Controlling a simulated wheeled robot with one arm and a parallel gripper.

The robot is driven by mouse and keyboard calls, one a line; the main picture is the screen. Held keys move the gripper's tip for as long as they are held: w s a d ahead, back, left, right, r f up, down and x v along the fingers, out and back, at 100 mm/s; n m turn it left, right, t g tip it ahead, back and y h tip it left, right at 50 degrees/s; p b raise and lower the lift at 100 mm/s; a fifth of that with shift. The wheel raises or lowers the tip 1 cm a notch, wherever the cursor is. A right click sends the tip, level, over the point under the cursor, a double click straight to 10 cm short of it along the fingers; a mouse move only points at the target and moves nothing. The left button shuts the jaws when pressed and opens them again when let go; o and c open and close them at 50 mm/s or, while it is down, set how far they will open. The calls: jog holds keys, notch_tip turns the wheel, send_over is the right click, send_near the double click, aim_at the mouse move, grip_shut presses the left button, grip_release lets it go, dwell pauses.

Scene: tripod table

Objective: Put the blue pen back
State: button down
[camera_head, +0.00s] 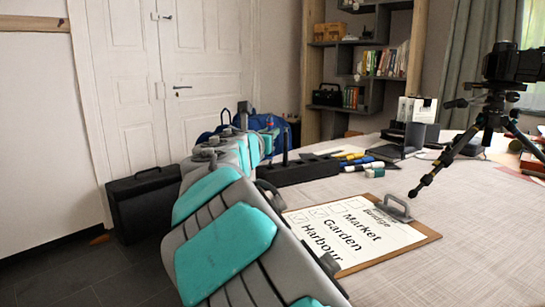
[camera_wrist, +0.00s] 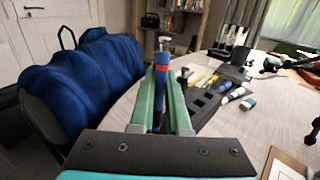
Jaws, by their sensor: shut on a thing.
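My gripper (camera_wrist: 160,90) has its two green fingers shut on a blue pen (camera_wrist: 159,88) with an orange-red band. The pen stands roughly upright between the fingers in the wrist view. A black block with square holes (camera_wrist: 203,102) lies on the table just right of the fingers; it also shows in the head view (camera_head: 305,170), partly hidden by my arm. I cannot tell whether the pen touches the block. In the head view my arm largely hides the gripper and the pen.
Yellow and blue markers (camera_head: 362,166) and white-bodied ones lie right of the block. A clipboard (camera_head: 350,261) with a word list lies at the front. A tripod (camera_head: 487,112) stands at right. A blue cloth-covered chair (camera_wrist: 80,85) is left of the gripper.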

aim_at(270, 159)
notch_tip(270, 159, down, 4)
jog(key=shift+f+b, duration=0.1)
jog(key=shift+b, duration=0.55)
jog(key=c, duration=1.2)
grip_release()
jog(key=shift+o, duration=0.2)
jog(key=shift+s, duration=0.1)
jog(key=p+v, duration=0.1)
jog(key=v, duration=1.1)
